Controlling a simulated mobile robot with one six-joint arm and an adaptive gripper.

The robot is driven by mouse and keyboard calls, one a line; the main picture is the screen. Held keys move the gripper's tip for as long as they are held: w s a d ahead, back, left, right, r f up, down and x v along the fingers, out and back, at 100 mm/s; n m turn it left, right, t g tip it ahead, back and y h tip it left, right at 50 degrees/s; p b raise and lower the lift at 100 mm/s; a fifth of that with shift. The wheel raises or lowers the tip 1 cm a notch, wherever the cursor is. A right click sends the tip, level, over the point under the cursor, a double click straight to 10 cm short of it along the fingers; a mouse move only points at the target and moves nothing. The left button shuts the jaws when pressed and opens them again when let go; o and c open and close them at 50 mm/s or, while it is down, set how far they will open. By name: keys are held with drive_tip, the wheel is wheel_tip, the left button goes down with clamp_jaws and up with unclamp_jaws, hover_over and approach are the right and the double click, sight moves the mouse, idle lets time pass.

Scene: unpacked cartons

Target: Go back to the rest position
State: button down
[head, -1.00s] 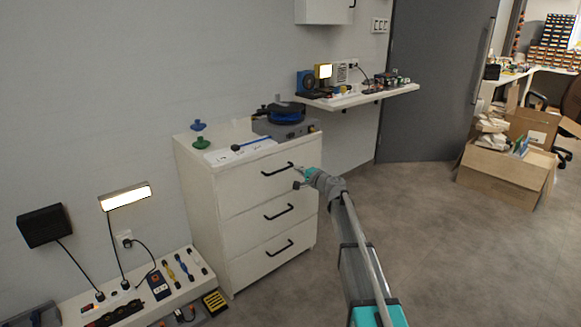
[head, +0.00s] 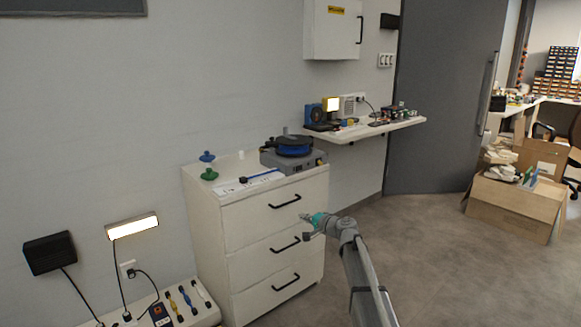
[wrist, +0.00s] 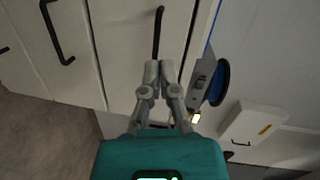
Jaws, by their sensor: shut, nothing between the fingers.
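My gripper (head: 306,229) is in front of the white drawer cabinet (head: 212,240), in the head view just below and right of the top drawer's black handle (head: 285,201). In the wrist view (wrist: 160,66) its two fingers are together with nothing between them. The top handle (wrist: 158,32) shows just beyond the fingertips there, and a gap between them cannot be judged exactly. All three drawers look closed.
On the cabinet stand a grey device with a blue disc (head: 294,148), a green knobbed piece (head: 209,174) and a blue one (head: 207,156). A wall shelf (head: 365,130) is at its right. Cardboard boxes (head: 513,205) stand far right. The floor between is clear.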

drive_tip(key=s+d+f+n+g+h, duration=0.1)
drive_tip(key=s+f+n+g+h, duration=0.25)
drive_tip(key=s, duration=0.75)
drive_tip(key=s+d+f+n+g+h, duration=0.15)
drive_tip(key=s+f+g, duration=0.25)
drive_tip(key=s+f, duration=0.45)
drive_tip(key=s+d+f+n+g+h+p, duration=0.1)
drive_tip(key=s+d+g+h, duration=0.2)
drive_tip(key=s, duration=0.7)
drive_tip(key=s+d+f+n+g+h+p, duration=0.1)
drive_tip(key=s+d+h, duration=0.2)
drive_tip(key=s+d, duration=0.5)
wheel_tip(320, 180, up, 38)
drive_tip(key=s+a+p, duration=0.2)
drive_tip(key=p, duration=3.5)
drive_tip(key=shift+s+p, duration=0.2)
drive_tip(key=shift+p, duration=0.15)
drive_tip(key=shift+a, duration=0.2)
